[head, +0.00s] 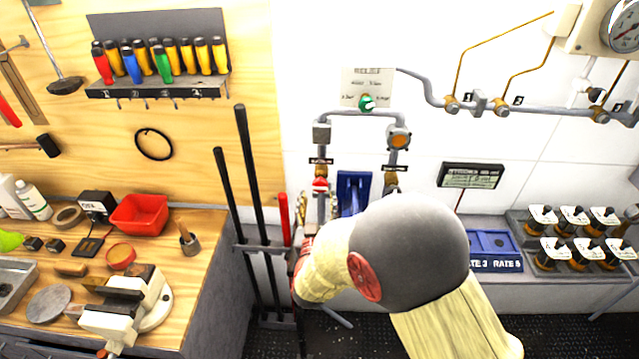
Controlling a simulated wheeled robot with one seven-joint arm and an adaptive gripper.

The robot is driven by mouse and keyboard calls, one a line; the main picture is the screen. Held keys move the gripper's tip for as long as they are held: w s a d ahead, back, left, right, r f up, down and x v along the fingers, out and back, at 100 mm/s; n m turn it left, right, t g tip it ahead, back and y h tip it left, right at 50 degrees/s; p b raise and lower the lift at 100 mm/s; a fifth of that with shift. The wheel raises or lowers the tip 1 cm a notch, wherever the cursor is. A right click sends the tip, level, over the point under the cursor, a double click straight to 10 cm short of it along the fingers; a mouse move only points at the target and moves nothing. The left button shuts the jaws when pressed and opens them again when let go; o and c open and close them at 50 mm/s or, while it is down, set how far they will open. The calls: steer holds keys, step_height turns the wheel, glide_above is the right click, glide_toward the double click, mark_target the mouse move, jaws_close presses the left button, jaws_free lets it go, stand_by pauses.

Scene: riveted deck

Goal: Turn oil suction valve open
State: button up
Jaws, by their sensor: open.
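A grey pipe loop on the white wall carries several valves and fittings. A red-and-white fitting (320,185) is on the left pipe, below a small dark label (320,161). An orange-faced round fitting (399,139) is on the right pipe, above another dark label. The labels are too small to read, so I cannot tell which is the oil suction valve. My gripper (298,262) is low at the left pipe, mostly hidden by my arm; its fingers and any contact are unclear.
Black-handled tools (252,190) and a red handle (284,220) stand in a rack just left of my gripper. A wooden workbench (200,245) with a red bin (139,214) is further left. Blue trays (495,246) and bottles (573,218) are at right.

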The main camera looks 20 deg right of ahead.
mark_target(319, 188)
steer(key=x, duration=0.7)
steer(key=shift+d+b, duration=0.1)
steer(key=shift+b, duration=0.25)
steer(key=shift+c, duration=0.5)
steer(key=c, duration=1.1)
